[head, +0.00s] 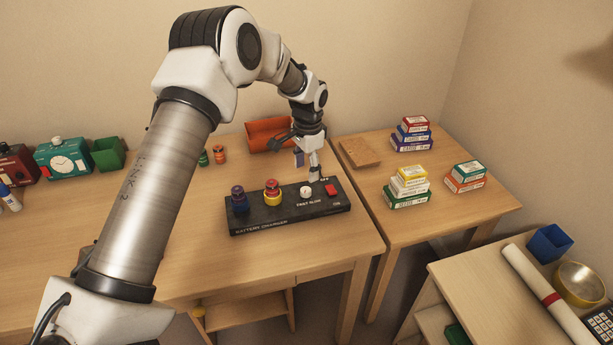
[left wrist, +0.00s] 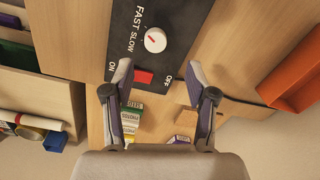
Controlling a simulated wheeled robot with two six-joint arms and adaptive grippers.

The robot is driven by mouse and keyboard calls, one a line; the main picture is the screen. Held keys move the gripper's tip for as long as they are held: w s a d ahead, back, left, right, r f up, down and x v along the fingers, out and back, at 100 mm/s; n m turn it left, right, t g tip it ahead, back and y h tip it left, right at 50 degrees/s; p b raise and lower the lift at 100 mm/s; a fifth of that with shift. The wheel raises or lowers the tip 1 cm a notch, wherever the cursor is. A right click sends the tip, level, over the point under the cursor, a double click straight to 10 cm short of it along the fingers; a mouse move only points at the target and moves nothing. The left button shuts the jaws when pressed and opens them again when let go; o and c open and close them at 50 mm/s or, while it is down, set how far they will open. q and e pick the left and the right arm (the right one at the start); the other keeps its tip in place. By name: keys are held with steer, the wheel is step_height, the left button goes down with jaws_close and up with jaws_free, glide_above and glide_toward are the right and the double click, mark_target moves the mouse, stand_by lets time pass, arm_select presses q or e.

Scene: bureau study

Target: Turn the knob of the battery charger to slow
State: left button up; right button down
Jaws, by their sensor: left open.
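The battery charger (head: 272,221) is a long black box near the right end of the desk. Its white round knob (head: 306,191) has "FAST SLOW" printed beside it. In the left wrist view the knob (left wrist: 157,43) bears a small red mark; I cannot tell for sure which word it points to. A red switch (left wrist: 144,77) sits beside it, between ON and OFF. My left gripper (head: 308,164) is above the charger's right end, pointing down, open and empty. In the left wrist view its fingers (left wrist: 157,77) are apart, with the knob beyond their tips. My right gripper is out of view.
An orange bin (head: 266,136) lies behind. Stacked small boxes (head: 410,184) stand on the right table. The desk in front of the charger is clear.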

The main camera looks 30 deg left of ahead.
mark_target(306, 189)
arm_select(q)
steer(key=f, duration=0.6)
steer(key=shift+s+f+p, duration=0.2)
steer(key=shift+s+p, duration=0.1)
steer(key=shift+w+f, duration=0.1)
steer(key=shift+f, duration=0.15)
steer(key=shift+d+r, duration=0.1)
steer(key=shift+r, duration=0.05)
steer(key=shift+s, duration=0.2)
jaws_close()
